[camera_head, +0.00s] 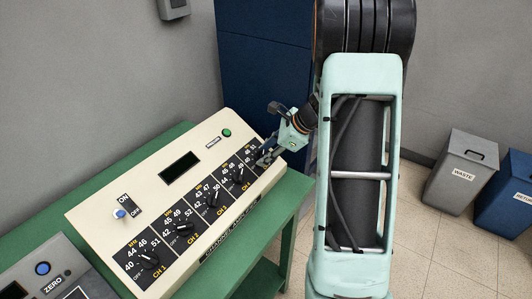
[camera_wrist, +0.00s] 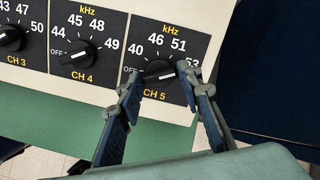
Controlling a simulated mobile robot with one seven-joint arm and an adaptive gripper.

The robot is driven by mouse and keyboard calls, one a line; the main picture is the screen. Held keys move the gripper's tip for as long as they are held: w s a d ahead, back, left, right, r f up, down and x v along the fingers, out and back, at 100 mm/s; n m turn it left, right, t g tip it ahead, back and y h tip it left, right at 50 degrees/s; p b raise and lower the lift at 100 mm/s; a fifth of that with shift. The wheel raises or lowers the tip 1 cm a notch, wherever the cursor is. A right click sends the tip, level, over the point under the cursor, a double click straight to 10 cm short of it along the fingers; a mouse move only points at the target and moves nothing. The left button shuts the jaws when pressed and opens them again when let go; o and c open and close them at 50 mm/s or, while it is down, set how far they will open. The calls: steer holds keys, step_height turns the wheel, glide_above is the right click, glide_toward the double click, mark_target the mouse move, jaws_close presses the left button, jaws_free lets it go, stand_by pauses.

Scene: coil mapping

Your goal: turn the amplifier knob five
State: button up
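The cream amplifier (camera_head: 92,214) stands on the green table with a row of black channel panels. The CH 5 knob (camera_wrist: 158,73) is black and round, on the rightmost panel, marked OFF, 40, 46, 51 and 53. Its pointer setting is hard to read. My gripper (camera_wrist: 159,76) is open, with one fingertip on each side of this knob; I cannot tell whether they touch it.
The CH 4 knob (camera_wrist: 79,54) sits left of CH 5, and the CH 3 knob (camera_wrist: 9,38) is farther left. A ZERO device (camera_head: 42,274) stands at the table's near left. A blue cabinet (camera_head: 262,60) is behind; a waste bin (camera_head: 460,172) stands right.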

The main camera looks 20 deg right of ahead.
steer(key=shift+o, duration=1.4)
steer(key=shift+r, duration=0.1)
steer(key=v, duration=1.2)
steer(key=shift+a, duration=0.1)
